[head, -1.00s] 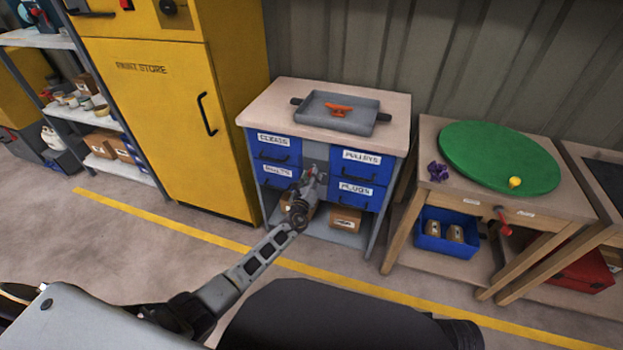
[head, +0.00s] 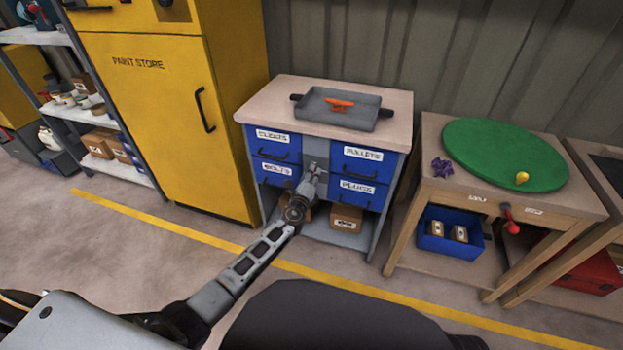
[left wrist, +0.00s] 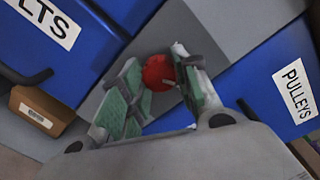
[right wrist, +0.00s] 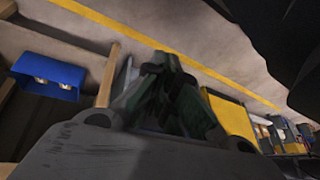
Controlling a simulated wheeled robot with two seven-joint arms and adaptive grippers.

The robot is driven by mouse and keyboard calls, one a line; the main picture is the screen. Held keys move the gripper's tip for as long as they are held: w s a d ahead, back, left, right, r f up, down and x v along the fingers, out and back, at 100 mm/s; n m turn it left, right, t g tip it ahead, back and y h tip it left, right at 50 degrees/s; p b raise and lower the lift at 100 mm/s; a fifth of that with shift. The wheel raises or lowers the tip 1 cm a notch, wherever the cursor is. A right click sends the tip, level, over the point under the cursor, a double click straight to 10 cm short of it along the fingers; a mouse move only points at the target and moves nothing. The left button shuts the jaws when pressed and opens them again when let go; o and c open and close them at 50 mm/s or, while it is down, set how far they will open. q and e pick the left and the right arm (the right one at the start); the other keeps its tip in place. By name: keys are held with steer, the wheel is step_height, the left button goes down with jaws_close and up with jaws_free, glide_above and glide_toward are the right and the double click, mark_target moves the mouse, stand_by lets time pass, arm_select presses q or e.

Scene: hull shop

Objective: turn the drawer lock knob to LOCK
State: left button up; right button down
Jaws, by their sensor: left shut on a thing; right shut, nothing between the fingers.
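Any lock markings are not visible. My right gripper (right wrist: 165,80) is shut and empty, away from the cabinet.
A grey tray (head: 340,112) with an orange cleat (head: 340,104) sits on the cabinet top. To the right, a wooden table (head: 450,185) bears a green disc (head: 505,150) and has a red handle (head: 510,217) at its front. A yellow paint cabinet (head: 165,110) stands left.

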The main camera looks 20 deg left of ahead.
arm_select(q)
steer(key=n+b, duration=0.2)
steer(key=n, duration=0.4)
steer(key=shift+n+h+b, duration=0.4)
steer(key=n, duration=0.2)
steer(key=shift+n, duration=0.3)
steer(key=n, duration=0.2)
steer(key=shift+a+n, duration=0.1)
steer(key=shift+n, duration=0.2)
arm_select(e)
step_height(320, 180, down, 6)
steer(key=a+t, duration=0.1)
steer(key=shift+w+a+y, duration=0.25)
steer(key=shift+w+y, duration=0.1)
steer(key=shift+y, duration=0.05)
steer(key=shift+w+r, duration=0.25)
steer(key=shift+r, duration=0.1)
